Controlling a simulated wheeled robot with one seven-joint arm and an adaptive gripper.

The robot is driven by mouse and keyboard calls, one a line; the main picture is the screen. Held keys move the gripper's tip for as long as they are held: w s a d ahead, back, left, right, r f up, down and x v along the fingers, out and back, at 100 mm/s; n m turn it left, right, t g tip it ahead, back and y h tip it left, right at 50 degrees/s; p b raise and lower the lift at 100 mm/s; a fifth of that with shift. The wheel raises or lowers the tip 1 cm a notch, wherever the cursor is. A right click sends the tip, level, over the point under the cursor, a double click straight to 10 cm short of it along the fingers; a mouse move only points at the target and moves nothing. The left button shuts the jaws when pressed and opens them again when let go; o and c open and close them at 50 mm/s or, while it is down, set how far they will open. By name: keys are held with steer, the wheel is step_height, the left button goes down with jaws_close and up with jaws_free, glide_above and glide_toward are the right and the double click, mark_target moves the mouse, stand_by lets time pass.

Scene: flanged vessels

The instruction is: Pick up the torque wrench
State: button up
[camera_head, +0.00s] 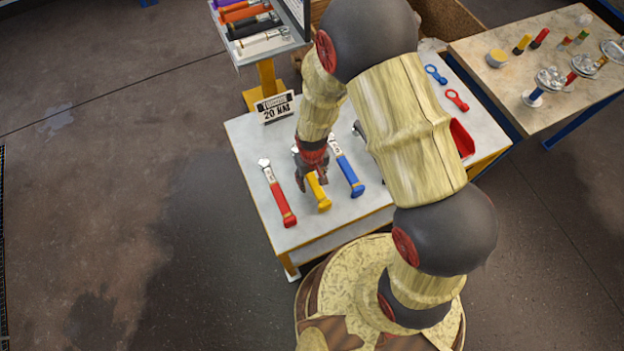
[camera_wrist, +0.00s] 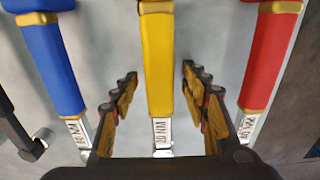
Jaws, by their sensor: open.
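Several torque wrenches lie side by side on the grey table. The yellow-handled wrench (camera_head: 318,192) is in the middle, the red one (camera_head: 278,200) on its left and the blue one (camera_head: 346,168) on its right. In the wrist view the yellow wrench (camera_wrist: 158,60) runs between the fingers of my gripper (camera_wrist: 158,78), with blue (camera_wrist: 52,60) on the left and red (camera_wrist: 268,65) on the right. My gripper (camera_head: 312,178) is open above or around the yellow wrench; contact cannot be told. It hides part of the yellow wrench's head end. The shafts carry small NM labels, hard to read.
A sign reading 20 NM (camera_head: 275,107) stands at the table's back left. A dark tool (camera_wrist: 18,135) lies beyond the blue wrench. Blue (camera_head: 436,74) and red (camera_head: 457,100) ring-ended tools and a red tray (camera_head: 462,138) lie right. A tool rack (camera_head: 262,40) stands behind.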

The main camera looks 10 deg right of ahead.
steer(key=shift+c, duration=0.5)
jaws_close()
steer(key=shift+r, duration=0.1)
